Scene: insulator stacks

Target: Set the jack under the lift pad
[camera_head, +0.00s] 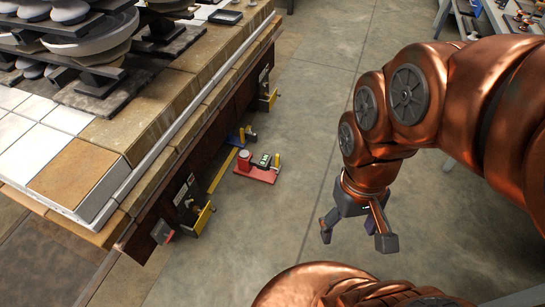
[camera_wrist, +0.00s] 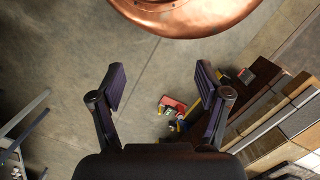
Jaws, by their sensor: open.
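The jack (camera_head: 257,176) seems to be the small red unit with a round red post, a dark green-topped block and a yellow post. It stands on the floor beside the platform. It also shows in the wrist view (camera_wrist: 173,103), small, between my fingers in the picture but far beyond them. Which part is the lift pad I cannot tell; yellow brackets (camera_head: 204,218) stick out from the platform's side. My gripper (camera_head: 356,236) is open and empty, pointing down over the floor, right of the jack and apart from it. It fills the near part of the wrist view (camera_wrist: 160,85).
A brick-edged platform (camera_head: 140,137) with insulator stacks (camera_head: 92,38) stands at the left. A blue part (camera_head: 238,137) and a yellow strip (camera_head: 222,172) lie by its side. Open concrete floor (camera_head: 300,120) lies between it and a bench (camera_head: 458,20) at upper right.

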